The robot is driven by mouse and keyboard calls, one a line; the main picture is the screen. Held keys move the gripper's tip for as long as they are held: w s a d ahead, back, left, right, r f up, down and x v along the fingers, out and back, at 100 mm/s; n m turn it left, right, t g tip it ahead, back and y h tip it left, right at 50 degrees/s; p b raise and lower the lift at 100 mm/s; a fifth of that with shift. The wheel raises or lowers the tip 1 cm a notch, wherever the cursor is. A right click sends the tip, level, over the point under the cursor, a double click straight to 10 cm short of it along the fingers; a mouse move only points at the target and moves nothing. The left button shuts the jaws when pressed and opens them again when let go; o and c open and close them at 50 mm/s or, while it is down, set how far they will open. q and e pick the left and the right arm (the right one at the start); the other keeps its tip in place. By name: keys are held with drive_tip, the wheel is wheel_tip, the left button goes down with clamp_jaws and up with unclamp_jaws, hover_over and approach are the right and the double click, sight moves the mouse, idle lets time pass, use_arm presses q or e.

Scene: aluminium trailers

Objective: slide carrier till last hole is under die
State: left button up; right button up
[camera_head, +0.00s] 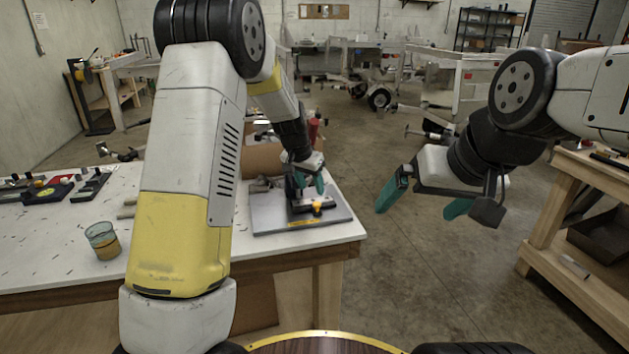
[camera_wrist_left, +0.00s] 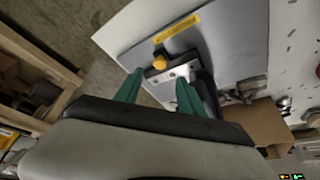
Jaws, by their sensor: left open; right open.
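A dark punch-like fixture (camera_head: 303,199) with an orange knob (camera_head: 317,207) stands on a grey base plate (camera_head: 275,218) at the right end of the white table. In the left wrist view a pale metal piece with dark holes (camera_wrist_left: 172,75), perhaps the carrier, lies beside the orange knob (camera_wrist_left: 160,65). My left gripper (camera_head: 309,183) is open just above the fixture; its teal fingers (camera_wrist_left: 157,92) are on either side of the metal piece, and contact cannot be told. The die cannot be made out. My right gripper (camera_head: 420,203) is open and empty above the floor.
The white table (camera_head: 60,250) holds a glass of amber liquid (camera_head: 103,241) and black trays with small parts (camera_head: 50,188) at left. A cardboard box (camera_head: 262,156) stands behind the plate. A wooden bench (camera_head: 575,220) is at right; clear floor lies between.

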use_arm(q)
drive_tip(key=s+a+r+n+t+h, duration=0.1)
drive_tip(key=s+a+r, duration=0.2)
drive_tip(key=s+r, duration=0.5)
drive_tip(key=s+a+r+n, duration=0.1)
drive_tip(key=s+a+r, duration=0.1)
drive_tip(key=s+r, duration=0.55)
drive_tip(key=s+a+r+n, duration=0.1)
drive_tip(key=s, duration=0.9)
drive_tip(key=s+a+n+t, duration=0.1)
drive_tip(key=s+a, duration=0.1)
drive_tip(key=s, duration=0.7)
drive_tip(key=shift+s+a+r+n+y, duration=0.25)
drive_tip(key=shift+s+r+n+y, duration=0.1)
drive_tip(key=shift+r+n+y, duration=0.05)
